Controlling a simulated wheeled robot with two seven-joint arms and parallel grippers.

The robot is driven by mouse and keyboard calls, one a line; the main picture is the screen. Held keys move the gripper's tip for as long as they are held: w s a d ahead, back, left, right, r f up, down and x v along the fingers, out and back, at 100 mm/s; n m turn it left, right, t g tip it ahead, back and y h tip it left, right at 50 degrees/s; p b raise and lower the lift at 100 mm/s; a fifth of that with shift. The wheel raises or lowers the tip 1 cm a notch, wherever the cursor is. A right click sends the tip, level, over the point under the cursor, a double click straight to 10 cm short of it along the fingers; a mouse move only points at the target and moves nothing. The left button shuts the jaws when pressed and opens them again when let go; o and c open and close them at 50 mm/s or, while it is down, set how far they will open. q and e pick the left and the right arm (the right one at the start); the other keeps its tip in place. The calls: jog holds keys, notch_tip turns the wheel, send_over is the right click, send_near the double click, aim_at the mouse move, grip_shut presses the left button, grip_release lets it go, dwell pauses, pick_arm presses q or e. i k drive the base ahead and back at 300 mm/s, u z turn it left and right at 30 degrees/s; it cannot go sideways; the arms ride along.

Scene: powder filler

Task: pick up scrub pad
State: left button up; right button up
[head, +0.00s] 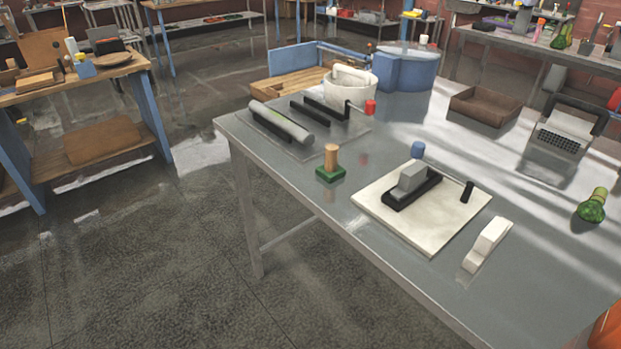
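A small block with a green base and an upright wooden handle (331,166) stands near the left front edge of the grey metal table (320,215). It looks like the scrub pad, though I cannot be certain. It stands upright and nothing touches it. Neither of my grippers shows in the head view.
A pale board (432,236) with a black and grey device lies right of the green block. A grey roller (281,122) on a plate lies behind it, near a white pot (349,90).

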aim_at(331, 172)
jog(key=u, duration=0.25)
jog(key=k, duration=0.85)
jog(key=u, duration=1.25)
jog(key=i, duration=1.55)
jog(key=z, duration=1.2)
jog(key=i, duration=0.9)
jog(key=z, duration=0.95)
